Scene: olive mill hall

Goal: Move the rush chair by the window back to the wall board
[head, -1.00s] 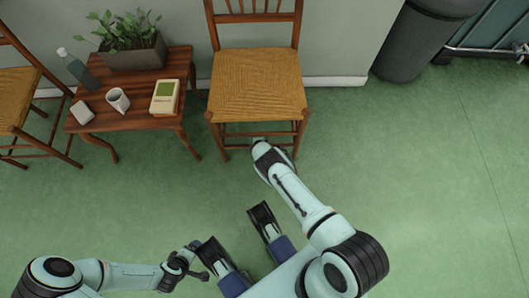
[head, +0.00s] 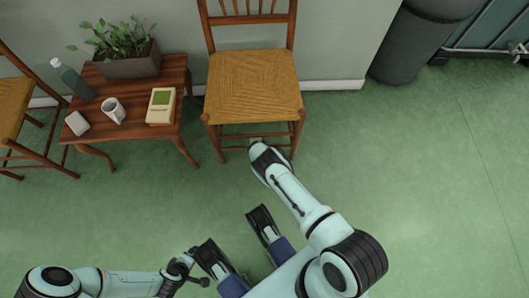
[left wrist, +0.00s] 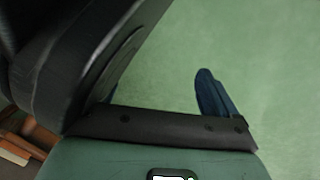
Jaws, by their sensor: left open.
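A wooden chair with a woven rush seat (head: 253,86) stands upright in the head view, facing me, its back towards the grey wall. A white board (head: 334,86) runs along the foot of the wall behind it. My right gripper (head: 256,148) is at the chair's front, by the rung under the seat. Its fingers are mostly hidden by the hand, so I cannot tell whether it grips. My left gripper (head: 198,268) is open and empty, low over the floor, away from the chair. The left wrist view shows no part of this chair that I can make out.
A wooden side table (head: 140,135) close left of the chair carries a planter (head: 130,66), a mug (head: 113,111), a bottle (head: 71,79) and a cream box (head: 161,106). Another rush chair (head: 14,102) is farther left. A dark bin (head: 412,45) stands right. Floor at right is clear.

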